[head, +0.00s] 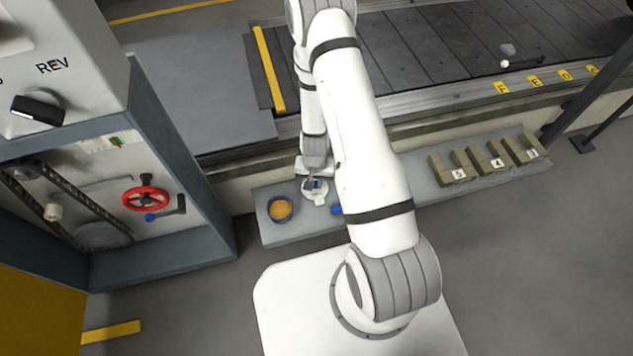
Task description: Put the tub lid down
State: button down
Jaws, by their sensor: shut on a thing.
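My gripper (314,184) is at the end of my white arm, low over the left part of a grey shelf in front of the conveyor. It is shut on a small pale piece, which I take to be the tub lid (319,198). The lid is partly hidden by the gripper, and I cannot tell whether it touches the shelf. A dark blue round tub (280,209) with orange-yellow contents stands open on the shelf, just left of the gripper and apart from it.
The grey shelf (263,232) carries numbered blocks (493,160) at its right. A blue object (337,210) is partly hidden by my arm. The slat conveyor (420,45) runs behind. A control cabinet (170,130) with a red handwheel (146,194) stands at the left.

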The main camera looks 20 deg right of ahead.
jog(key=c, duration=1.3)
grip_release()
notch_tip(320, 180, up, 37)
jog(key=a+n+p, duration=0.2)
jog(key=p, duration=1)
jog(key=s+d+r+n+t, duration=0.1)
jog(key=s+d+r+n, duration=0.1)
jog(key=s+r, duration=1.3)
jog(key=shift+d+r, duration=0.3)
jog(key=shift+r, duration=0.55)
